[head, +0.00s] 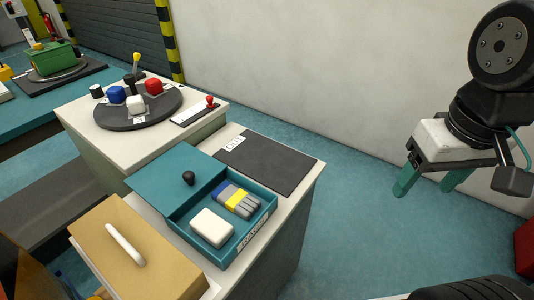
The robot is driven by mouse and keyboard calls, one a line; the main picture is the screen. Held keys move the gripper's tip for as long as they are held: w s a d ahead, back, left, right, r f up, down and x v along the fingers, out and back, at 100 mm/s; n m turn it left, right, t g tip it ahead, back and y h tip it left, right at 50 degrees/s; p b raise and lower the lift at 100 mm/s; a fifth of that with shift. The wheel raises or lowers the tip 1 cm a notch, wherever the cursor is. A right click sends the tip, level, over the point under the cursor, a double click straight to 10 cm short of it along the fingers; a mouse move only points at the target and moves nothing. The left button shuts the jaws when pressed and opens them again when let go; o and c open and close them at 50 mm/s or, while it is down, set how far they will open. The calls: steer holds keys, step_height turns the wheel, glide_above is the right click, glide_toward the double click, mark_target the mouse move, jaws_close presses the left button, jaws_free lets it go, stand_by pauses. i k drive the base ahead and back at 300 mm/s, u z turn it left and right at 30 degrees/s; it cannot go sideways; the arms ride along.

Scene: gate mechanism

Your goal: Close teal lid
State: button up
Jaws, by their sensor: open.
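A teal box (270,213) sits on the near white cabinet, with its teal lid (170,172) slid toward the back left, leaving the right part uncovered. The lid has a black round knob (189,178). In the uncovered part lie a white block (212,227) and a grey glove with a yellow and blue band (236,200). My gripper (427,187) is at the right, in the air over the floor, well apart from the box. Its teal fingers are spread and nothing shows between them.
A tan box with a white handle (125,250) stands at the front left. Farther back, a round dark turntable (138,110) carries colored pieces beside a red-knobbed slider (209,102). Blue floor lies clear right of the cabinet.

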mark_target(170, 181)
steer(key=u, duration=1)
steer(key=k, duration=0.35)
steer(key=u, duration=0.05)
steer(key=i, duration=0.35)
